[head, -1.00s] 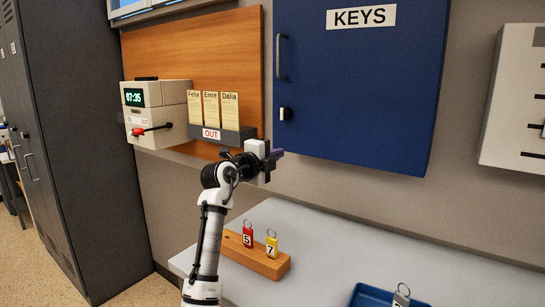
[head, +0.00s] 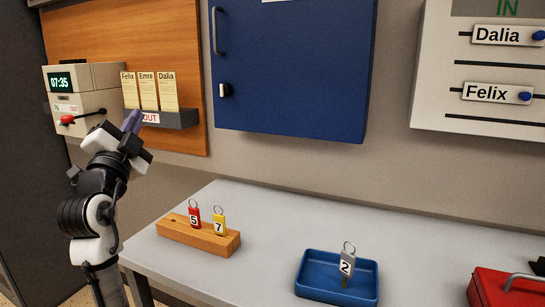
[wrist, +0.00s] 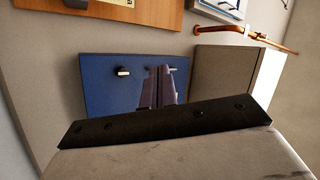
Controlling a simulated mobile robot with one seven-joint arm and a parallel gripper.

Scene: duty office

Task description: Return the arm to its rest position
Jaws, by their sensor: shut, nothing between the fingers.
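My arm is raised at the left of the head view, bent, with my gripper (head: 131,121) pointing up in front of the OUT card rack (head: 165,118). The dark purple fingers are together and hold nothing. In the wrist view the closed fingers (wrist: 160,87) show against the blue key cabinet (wrist: 105,85). I cannot tell from these views how far the gripper is from the rack.
A time clock (head: 85,92) with a red-knobbed lever is left of the rack. The grey table (head: 270,225) carries a wooden block (head: 190,234) with tags 5 and 7, a blue tray (head: 315,287) with tag 2, and a red box (head: 500,290). Its middle is clear.

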